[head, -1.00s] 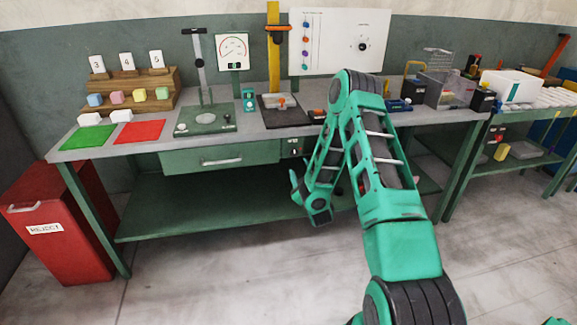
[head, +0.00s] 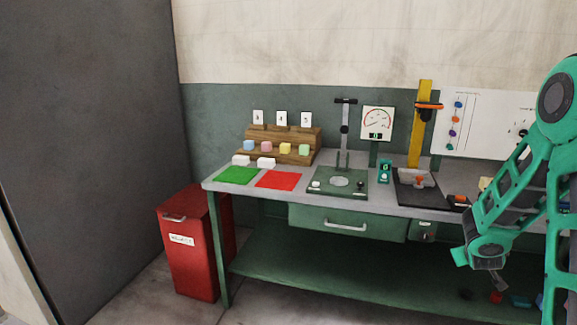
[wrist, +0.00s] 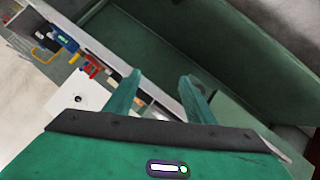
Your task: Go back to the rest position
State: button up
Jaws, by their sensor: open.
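My gripper (wrist: 158,90) is open and empty in the wrist view, its two green fingers apart with the bench edge and green lower shelf beyond them. In the head view my green arm is at the right edge, folded downward, with its hand hanging low in front of the bench (head: 285,197). The fingertips are small and dark there. Nothing is held.
A red reject bin (head: 190,255) stands left of the bench. On the bench are a wooden rack with coloured cubes (head: 280,143), a green mat (head: 238,175), a red mat (head: 279,180), a green press plate (head: 325,190) and a dial gauge (head: 377,122). Floor shows at lower left.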

jog(key=s+a+r+m+g+y, duration=0.2)
jog(key=s+a, duration=0.3)
jog(key=s, duration=0.8)
jog(key=s+a+r+m+g+y, duration=0.2)
jog(key=s+a+r+g, duration=0.2)
jog(key=s, duration=0.9)
jog(key=s+a+r+m+g+y, duration=0.2)
jog(key=s+a, duration=0.5)
jog(key=s, duration=0.7)
notch_tip(320, 180, up, 2)
jog(key=shift+r+g+y, duration=0.25)
jog(key=shift+g+y, duration=0.25)
jog(key=shift+g, duration=0.2)
jog(key=shift+w+f, duration=0.25)
jog(key=shift+w, duration=0.35)
jog(key=shift+c, duration=0.6)
